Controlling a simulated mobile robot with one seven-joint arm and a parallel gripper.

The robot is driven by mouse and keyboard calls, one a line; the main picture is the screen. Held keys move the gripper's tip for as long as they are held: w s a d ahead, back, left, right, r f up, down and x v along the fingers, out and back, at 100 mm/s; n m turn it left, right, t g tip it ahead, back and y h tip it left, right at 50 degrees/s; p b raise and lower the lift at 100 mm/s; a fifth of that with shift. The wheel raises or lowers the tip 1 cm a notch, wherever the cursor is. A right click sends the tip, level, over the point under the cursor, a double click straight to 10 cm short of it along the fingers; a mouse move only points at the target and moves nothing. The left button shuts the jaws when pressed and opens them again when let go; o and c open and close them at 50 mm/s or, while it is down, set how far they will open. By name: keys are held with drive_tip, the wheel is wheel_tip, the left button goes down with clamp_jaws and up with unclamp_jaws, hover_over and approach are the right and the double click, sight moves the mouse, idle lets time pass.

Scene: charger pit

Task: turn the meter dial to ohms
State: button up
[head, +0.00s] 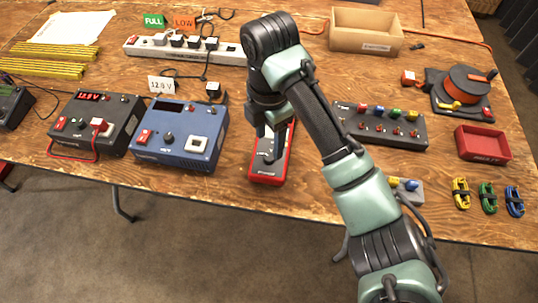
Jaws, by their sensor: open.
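A red meter (264,176) with a dark face lies on the wooden table, left of the picture's middle near the front edge. My gripper (270,154) points down over the meter's face and is open. My arm comes in from the lower right and reaches over the table to it. The gripper and arm cover much of the meter, so I cannot see the dial or where it points. I cannot tell whether the fingertips touch the meter.
A blue power box (180,135) and a black one (97,123) stand to the left. A black terminal strip (384,138) and a red tray (483,144) are to the right. A power strip (228,57) and a cardboard box (366,30) are behind. Coiled leads (488,195) lie at front right.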

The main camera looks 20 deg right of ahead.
sight(269, 156)
drive_tip(key=shift+f, duration=2.8)
clamp_jaws()
